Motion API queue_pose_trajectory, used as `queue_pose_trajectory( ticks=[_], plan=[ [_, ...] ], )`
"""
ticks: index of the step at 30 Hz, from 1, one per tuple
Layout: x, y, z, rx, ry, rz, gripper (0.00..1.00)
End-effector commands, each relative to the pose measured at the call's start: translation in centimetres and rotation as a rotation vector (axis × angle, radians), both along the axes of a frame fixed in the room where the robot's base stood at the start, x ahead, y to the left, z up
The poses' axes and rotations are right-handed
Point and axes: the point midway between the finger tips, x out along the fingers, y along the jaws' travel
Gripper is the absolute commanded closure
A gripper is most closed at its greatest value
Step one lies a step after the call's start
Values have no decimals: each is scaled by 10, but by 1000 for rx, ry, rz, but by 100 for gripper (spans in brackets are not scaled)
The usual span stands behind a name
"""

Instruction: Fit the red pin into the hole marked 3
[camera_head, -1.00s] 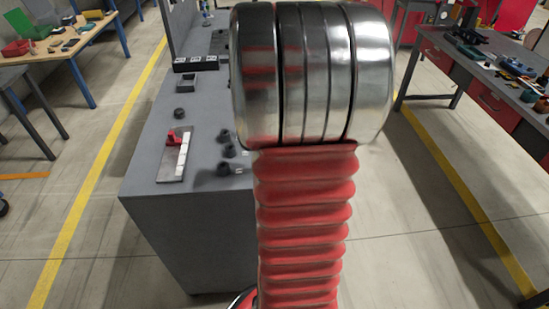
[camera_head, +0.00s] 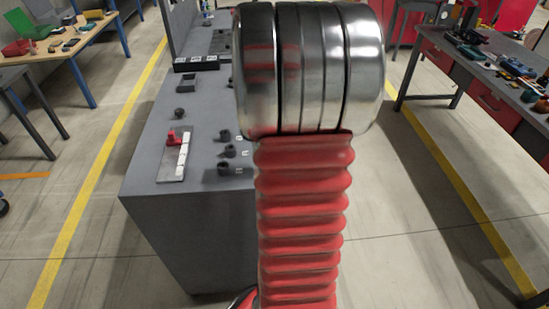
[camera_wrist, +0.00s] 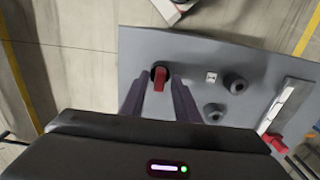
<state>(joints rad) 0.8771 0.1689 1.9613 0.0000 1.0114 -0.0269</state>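The red pin (camera_wrist: 159,80) shows in the wrist view at a dark round socket (camera_wrist: 154,71) near the bench edge. It appears to stand in that socket; how deep it sits I cannot tell. My gripper (camera_wrist: 157,87) has its two dark fingers on either side of the pin, with a narrow gap visible on each side. It looks open around the pin. The number marking this socket is not readable. In the head view my own arm hides the gripper and the pin.
Other dark sockets stand on the grey bench (camera_head: 160,205), such as one (camera_wrist: 235,84) and another (camera_wrist: 213,112) right of the pin. A plate with a white strip (camera_head: 182,157) and a red block (camera_head: 172,138) lies nearby. A black labelled box (camera_head: 196,63) stands farther back.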

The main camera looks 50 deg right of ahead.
Motion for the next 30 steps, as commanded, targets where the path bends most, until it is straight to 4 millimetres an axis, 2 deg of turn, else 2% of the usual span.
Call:
queue_pose_trajectory(
  ticks=[2, 12, 24, 30],
  plan=[
    [0, 0, 0, 0, 0, 0, 77],
    [0, 0, 0, 0, 0, 0, 100],
    [0, 0, 1, -1, -1, 0, 100],
    [0, -1, 16, -2, -1, 0, 100]
  ],
)
